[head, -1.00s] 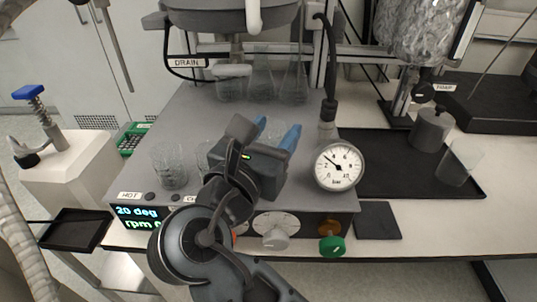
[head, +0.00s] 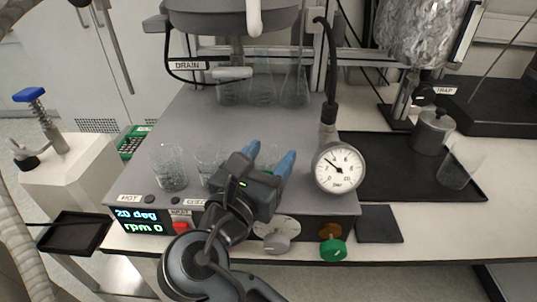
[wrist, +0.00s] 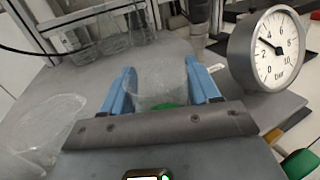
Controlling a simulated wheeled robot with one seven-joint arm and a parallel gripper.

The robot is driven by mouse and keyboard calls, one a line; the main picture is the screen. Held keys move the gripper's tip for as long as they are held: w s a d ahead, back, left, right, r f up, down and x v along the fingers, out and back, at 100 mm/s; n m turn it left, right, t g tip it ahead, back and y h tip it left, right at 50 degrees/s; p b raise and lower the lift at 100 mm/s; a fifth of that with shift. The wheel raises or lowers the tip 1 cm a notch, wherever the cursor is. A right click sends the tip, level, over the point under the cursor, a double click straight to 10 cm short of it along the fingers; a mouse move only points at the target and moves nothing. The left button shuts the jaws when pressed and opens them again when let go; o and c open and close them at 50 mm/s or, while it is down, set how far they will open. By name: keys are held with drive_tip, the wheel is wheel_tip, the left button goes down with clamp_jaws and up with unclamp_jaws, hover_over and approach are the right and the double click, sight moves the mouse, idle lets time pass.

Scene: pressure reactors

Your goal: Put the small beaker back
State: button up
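The small beaker (wrist: 158,78) is clear glass with a green patch low in it. It is between the two blue fingers of my gripper (wrist: 162,88), which appear shut on its sides. In the head view my gripper (head: 268,158) is over the front of the grey reactor housing (head: 270,115), left of the pressure gauge. The beaker's glass shows faintly between the fingers there. Its base is hidden, so I cannot tell whether it touches the housing top.
Two other clear beakers stand to the left, a larger one (head: 170,168) and another (head: 209,162) close to my gripper. The pressure gauge (head: 339,168) is close on the right. Glass flasks (head: 294,88) stand behind. A beaker (head: 458,168) is on the black tray (head: 385,180).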

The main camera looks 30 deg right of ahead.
drive_tip(key=o, duration=0.3)
drive_tip(key=shift+r, duration=0.15)
drive_tip(key=v, duration=1.2)
